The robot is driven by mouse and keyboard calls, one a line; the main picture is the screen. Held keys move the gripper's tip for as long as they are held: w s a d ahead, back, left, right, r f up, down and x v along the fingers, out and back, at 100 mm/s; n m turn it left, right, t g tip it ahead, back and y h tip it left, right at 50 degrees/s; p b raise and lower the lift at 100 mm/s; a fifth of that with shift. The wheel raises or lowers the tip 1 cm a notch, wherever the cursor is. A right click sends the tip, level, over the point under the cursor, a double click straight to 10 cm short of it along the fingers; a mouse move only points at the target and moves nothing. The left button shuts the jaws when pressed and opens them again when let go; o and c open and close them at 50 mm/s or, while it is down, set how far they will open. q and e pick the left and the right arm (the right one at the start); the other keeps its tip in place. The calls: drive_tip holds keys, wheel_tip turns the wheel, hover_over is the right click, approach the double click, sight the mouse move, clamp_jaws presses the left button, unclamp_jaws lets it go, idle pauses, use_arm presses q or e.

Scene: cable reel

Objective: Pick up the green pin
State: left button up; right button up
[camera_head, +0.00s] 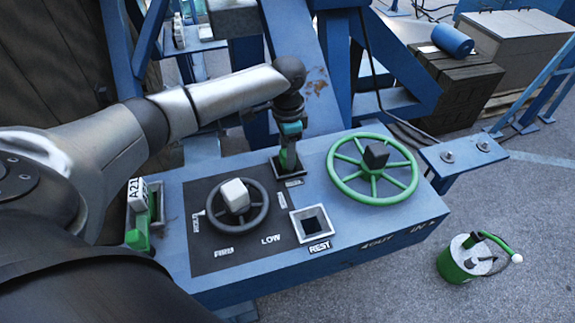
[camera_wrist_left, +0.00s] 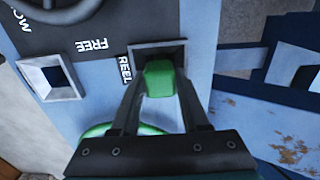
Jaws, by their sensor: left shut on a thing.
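The green pin (camera_wrist_left: 160,80) stands in a square socket with a REEL label beside it, seen in the left wrist view. My left gripper (camera_wrist_left: 161,92) is shut on the pin, with one finger on each side of it. In the head view my left gripper (camera_head: 288,158) reaches down to this socket at the back of the blue console (camera_head: 330,255). There its fingers largely hide the pin. How deep the pin sits in the socket cannot be told. My right gripper is not in view.
An empty square socket (camera_head: 312,222) marked REST lies in front. A dark handwheel (camera_head: 262,215) and a larger green handwheel (camera_head: 342,192) flank it. A green canister (camera_head: 455,266) stands on the floor.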

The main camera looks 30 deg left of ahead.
use_arm(q)
clamp_jaws()
drive_tip(key=shift+w+r, duration=0.1)
drive_tip(key=shift+r, duration=0.1)
idle(0.3)
wheel_tip(320, 180, up, 31)
drive_tip(key=p, duration=0.5)
idle(1.6)
